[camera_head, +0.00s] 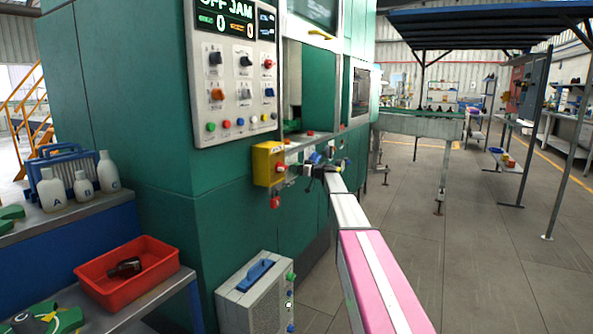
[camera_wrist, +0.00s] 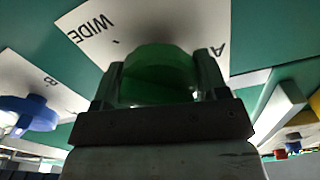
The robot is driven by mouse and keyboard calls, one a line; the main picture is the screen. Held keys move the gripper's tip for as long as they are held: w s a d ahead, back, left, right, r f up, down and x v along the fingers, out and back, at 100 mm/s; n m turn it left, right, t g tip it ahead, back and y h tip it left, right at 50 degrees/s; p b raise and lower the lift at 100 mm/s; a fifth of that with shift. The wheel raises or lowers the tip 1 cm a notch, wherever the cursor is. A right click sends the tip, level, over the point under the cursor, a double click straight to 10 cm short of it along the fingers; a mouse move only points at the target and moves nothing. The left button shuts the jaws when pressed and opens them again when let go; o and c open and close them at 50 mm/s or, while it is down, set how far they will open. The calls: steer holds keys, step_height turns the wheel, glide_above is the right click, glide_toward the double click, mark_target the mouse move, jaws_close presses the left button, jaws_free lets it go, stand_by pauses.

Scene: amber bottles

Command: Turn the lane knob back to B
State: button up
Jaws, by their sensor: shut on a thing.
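A green knob (camera_wrist: 155,78) sits between the two fingers of my gripper (camera_wrist: 160,68) in the wrist view, and the gripper is shut on it. A white plate behind it carries the word WIDE and a letter A; the fingers and knob hide its middle. A second white plate at the left bears a letter that looks like B, beside a blue knob (camera_wrist: 28,115). Which way the green knob points cannot be told. In the head view my gripper (camera_head: 318,170) is at the green machine's front, too small to show the knob clearly.
A yellow box with a red button (camera_head: 267,164) juts out left of my gripper. The control panel (camera_head: 234,70) is above it. A red bin (camera_head: 128,275) and white bottles (camera_head: 83,187) stand at the left.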

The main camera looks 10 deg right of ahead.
steer(key=shift+s+f, duration=0.1)
steer(key=shift+f, duration=0.05)
steer(key=o, duration=0.9)
steer(key=shift+d, duration=0.15)
steer(key=v, duration=1)
steer(key=shift+s+d, duration=0.2)
